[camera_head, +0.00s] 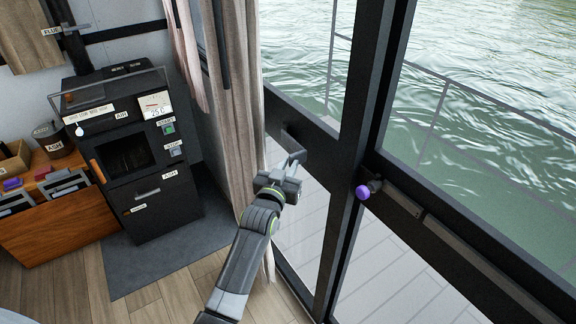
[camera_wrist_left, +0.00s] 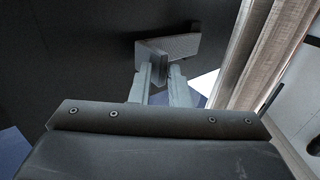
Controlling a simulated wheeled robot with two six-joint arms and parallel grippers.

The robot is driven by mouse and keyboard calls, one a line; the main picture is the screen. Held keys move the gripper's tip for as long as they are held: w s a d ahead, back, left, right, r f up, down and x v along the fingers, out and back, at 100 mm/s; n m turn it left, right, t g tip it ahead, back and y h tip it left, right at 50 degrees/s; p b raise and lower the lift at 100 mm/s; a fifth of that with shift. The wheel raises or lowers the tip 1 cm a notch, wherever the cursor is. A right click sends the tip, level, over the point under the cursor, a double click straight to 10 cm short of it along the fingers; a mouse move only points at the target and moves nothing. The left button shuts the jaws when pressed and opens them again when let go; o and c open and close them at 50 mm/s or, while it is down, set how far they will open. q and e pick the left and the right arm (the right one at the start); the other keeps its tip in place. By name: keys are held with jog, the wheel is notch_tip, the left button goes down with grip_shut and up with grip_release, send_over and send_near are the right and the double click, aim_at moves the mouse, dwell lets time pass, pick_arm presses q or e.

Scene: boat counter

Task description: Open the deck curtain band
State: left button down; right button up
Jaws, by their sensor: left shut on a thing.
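A beige curtain (camera_head: 243,110) hangs in folds left of the dark-framed glass door, and its edge shows at the right of the left wrist view (camera_wrist_left: 270,50). My left gripper (camera_head: 290,163) is beside the curtain's right edge, in front of the door's crossbar. In the left wrist view its fingers (camera_wrist_left: 162,82) are shut on a small grey piece (camera_wrist_left: 182,46) with a textured face, against a dark surface. I cannot tell whether this piece is the curtain band. No separate band around the curtain can be made out. My right gripper is out of view.
The door frame (camera_head: 350,130) and a purple knob (camera_head: 364,192) on its crossbar are right of my left gripper. A black stove (camera_head: 140,160) stands on a grey mat (camera_head: 150,262) at left. Wooden floor lies in front.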

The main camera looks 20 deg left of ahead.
pick_arm(q)
jog(key=shift+w+d+r, duration=0.15)
jog(key=shift+d+r, duration=0.05)
jog(key=shift+r, duration=0.25)
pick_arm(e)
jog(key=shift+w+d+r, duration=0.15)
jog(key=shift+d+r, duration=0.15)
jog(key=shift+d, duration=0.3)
pick_arm(q)
jog(key=c, duration=1.7)
grip_release()
jog(key=shift+d, duration=0.1)
jog(key=shift+c, duration=0.2)
jog(key=shift+o, duration=1.3)
jog(key=shift+w+d+f, duration=0.2)
jog(key=shift+w, duration=0.15)
jog(key=o, duration=0.5)
jog(key=shift+w+d+f, duration=0.3)
jog(key=shift+w, duration=0.05)
jog(key=shift+c, duration=0.2)
jog(key=shift+o, duration=1.9)
jog(key=shift+s+a+r, duration=0.1)
jog(key=shift+s, duration=0.1)
jog(key=shift+s+a, duration=0.1)
jog(key=shift+a, duration=0.1)
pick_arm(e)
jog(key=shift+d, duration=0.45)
